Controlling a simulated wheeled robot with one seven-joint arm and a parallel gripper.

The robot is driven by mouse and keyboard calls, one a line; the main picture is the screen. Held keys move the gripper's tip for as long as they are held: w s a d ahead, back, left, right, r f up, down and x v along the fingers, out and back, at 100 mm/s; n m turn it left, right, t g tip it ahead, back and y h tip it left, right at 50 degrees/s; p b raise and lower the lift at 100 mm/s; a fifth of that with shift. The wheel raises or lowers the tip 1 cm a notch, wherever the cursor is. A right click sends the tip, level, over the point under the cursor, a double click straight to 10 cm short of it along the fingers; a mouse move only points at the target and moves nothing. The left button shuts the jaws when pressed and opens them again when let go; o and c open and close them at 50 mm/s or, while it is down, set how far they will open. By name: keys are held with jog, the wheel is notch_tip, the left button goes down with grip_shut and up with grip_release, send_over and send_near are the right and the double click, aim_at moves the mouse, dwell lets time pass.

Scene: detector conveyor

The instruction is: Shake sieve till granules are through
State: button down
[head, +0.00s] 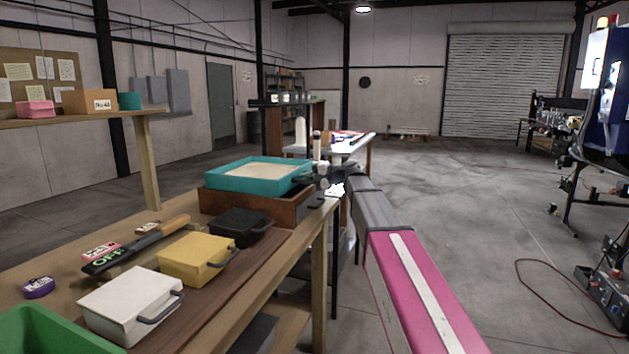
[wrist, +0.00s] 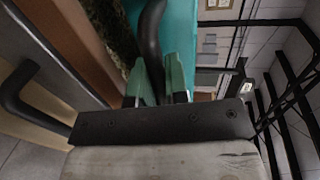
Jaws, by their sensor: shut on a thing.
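The teal sieve (head: 225,183) is a shallow square tray with pale beige granules (head: 258,170) spread across its inside. It sits at the top of a brown wooden box (head: 285,209) on the workbench; whether it rests on the box or hangs just above it, I cannot tell. My gripper (head: 318,176) is at the right side of the sieve. In the wrist view, its green fingers (wrist: 157,68) are shut on the dark curved handle (wrist: 151,35), with the teal sieve wall (wrist: 181,28) just beyond. The inside of the wooden box is hidden.
Black (head: 239,228), yellow (head: 195,260) and white (head: 128,305) handled boxes line the bench (head: 240,281) in front. Open floor is to the right.

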jog(key=shift+r+x, duration=0.25)
jog(key=shift+x, duration=0.95)
jog(key=shift+w, duration=0.1)
jog(key=c, duration=1.2)
grip_release()
jog(key=shift+a, duration=0.15)
jog(key=shift+o, duration=0.2)
jog(key=v, duration=1.1)
